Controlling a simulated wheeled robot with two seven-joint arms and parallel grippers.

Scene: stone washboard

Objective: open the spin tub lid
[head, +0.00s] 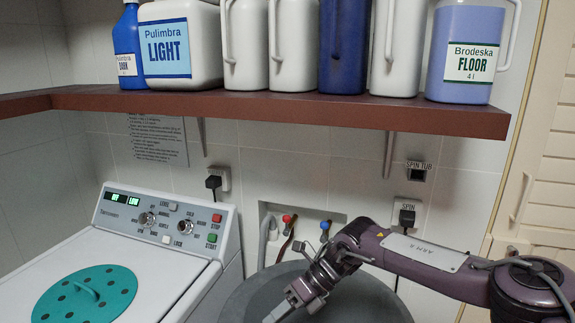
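The spin tub (235,305) is a dark grey round body at the bottom middle of the head view, cut off by the lower edge. Its grey round top looks closed, and I cannot make out a separate lid edge or handle. My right gripper (280,314) reaches in from the right and points down and left over the grey top. Its fingertips are at the bottom edge of the view, so contact and finger gap cannot be told. My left gripper is not in view.
A white washing machine (150,257) with a control panel stands at left, a teal perforated disc (70,303) on it. A brown shelf (270,109) with several bottles hangs above my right arm. Taps (289,219) and plugs sit on the wall behind. Louvred door (548,170) at right.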

